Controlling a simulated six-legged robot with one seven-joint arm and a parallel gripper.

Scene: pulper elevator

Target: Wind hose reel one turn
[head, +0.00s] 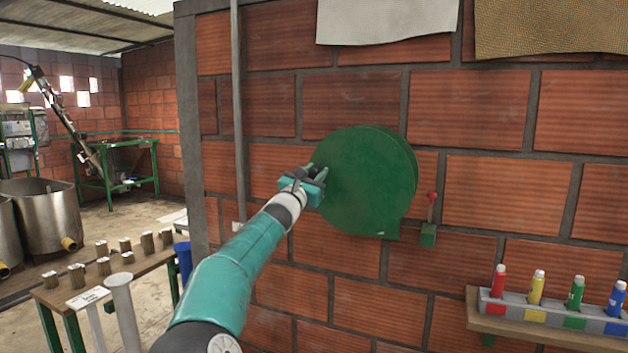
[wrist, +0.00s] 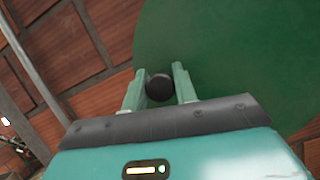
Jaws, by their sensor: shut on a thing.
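The hose reel (head: 372,185) is a large round green disc mounted on the brick wall, in the middle of the head view. It also fills the upper right of the wrist view (wrist: 235,60). My gripper (head: 316,175) is at the left edge of the disc. In the wrist view, its two pale green fingers (wrist: 160,88) are shut on a dark round handle knob (wrist: 159,88) in front of the reel face. The hose is not visible.
A small green box with a red-knobbed lever (head: 429,233) is on the wall right of the reel. A shelf (head: 560,335) with several coloured bottles stands lower right. A bench (head: 110,285) with several small cylinders is lower left. A vertical pipe (head: 239,110) runs left of the reel.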

